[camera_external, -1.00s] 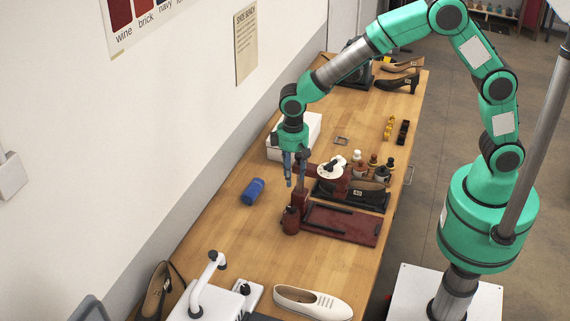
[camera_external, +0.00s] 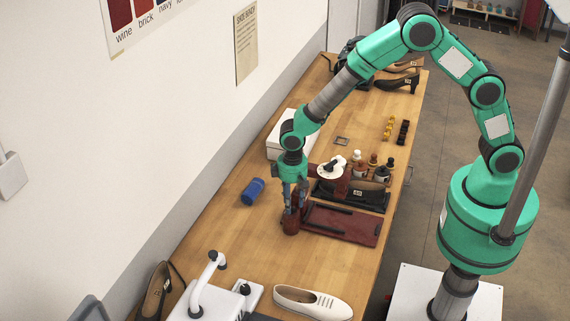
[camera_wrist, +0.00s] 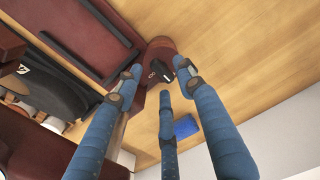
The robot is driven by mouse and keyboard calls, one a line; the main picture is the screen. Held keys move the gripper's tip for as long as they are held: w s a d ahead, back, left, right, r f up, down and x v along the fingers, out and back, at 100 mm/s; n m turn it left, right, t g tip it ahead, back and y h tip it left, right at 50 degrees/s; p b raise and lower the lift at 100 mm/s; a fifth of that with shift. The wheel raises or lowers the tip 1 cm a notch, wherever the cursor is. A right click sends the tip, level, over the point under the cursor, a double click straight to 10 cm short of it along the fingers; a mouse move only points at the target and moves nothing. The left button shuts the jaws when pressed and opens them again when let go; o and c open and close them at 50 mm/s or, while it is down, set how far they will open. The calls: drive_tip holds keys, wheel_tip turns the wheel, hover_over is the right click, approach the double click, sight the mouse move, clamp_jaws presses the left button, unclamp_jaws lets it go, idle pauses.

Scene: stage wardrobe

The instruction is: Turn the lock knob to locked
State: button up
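A dark red device (camera_external: 345,223) with black bars lies on the wooden bench. At its left end is a round dark red housing (camera_external: 291,226), which also shows in the wrist view (camera_wrist: 157,48). A small black lock knob (camera_wrist: 163,71) with a pale mark beside it sits on that housing in the wrist view. My gripper (camera_external: 295,210) points down over the housing. I cannot tell whether any fingertip touches the knob or housing. The external view hides the knob behind the fingers.
A blue roll (camera_external: 253,191) lies on the bench left of my gripper. A white box (camera_external: 280,150) stands behind it. Several bottles (camera_external: 372,162) and a black shoe (camera_external: 368,185) are to the right. A cream shoe (camera_external: 312,302) lies in front. Bench between is clear.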

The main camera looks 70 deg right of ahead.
drive_tip(key=shift+f, duration=0.5)
drive_tip(key=shift+c, duration=0.5)
clamp_jaws()
